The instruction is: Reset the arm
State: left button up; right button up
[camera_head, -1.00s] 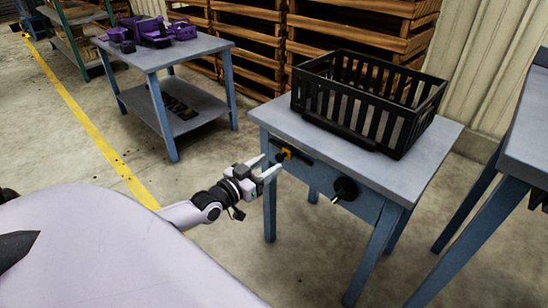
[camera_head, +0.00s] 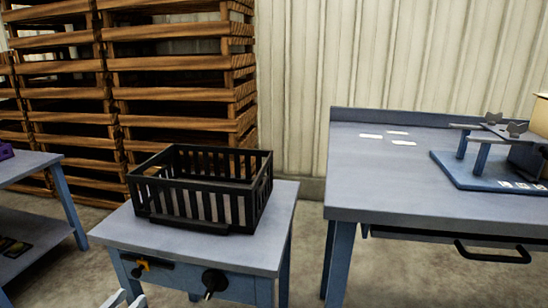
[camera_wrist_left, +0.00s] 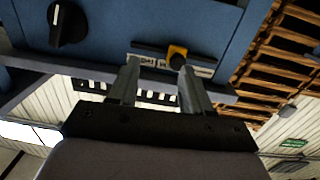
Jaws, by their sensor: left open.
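The switch (camera_head: 142,264) also shows in the head view. Whether the fingers touch the panel I cannot tell. A black knob (camera_head: 214,281) sits right of the switch. My right gripper is not in view.
A black slatted crate (camera_head: 205,228) stands on the small table. A larger workbench (camera_head: 400,190) with a blue fixture (camera_head: 480,180) and a drawer handle (camera_head: 492,256) is at right. Stacked wooden crates (camera_head: 180,95) stand behind. Floor shows between the tables.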

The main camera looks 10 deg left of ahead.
pick_arm(q)
jog(key=s+d+m+g+h, duration=0.1)
jog(key=s+d+g, duration=0.1)
jog(key=s+d, duration=0.45)
jog(key=s+d+g+h, duration=0.15)
jog(key=s+d, duration=0.25)
jog(key=d, duration=0.6)
jog(key=s+d+m+g, duration=0.1)
jog(key=s+d+g, duration=0.1)
jog(key=s+d, duration=0.45)
jog(key=s+a+r+y+p, duration=0.1)
jog(key=a+r+p, duration=0.1)
jog(key=r+p, duration=0.5)
jog(key=s+a+r+n+g+y+p, duration=0.1)
jog(key=r+p, duration=0.6)
jog(key=p, duration=1.2)
jog(key=shift+a, duration=0.9)
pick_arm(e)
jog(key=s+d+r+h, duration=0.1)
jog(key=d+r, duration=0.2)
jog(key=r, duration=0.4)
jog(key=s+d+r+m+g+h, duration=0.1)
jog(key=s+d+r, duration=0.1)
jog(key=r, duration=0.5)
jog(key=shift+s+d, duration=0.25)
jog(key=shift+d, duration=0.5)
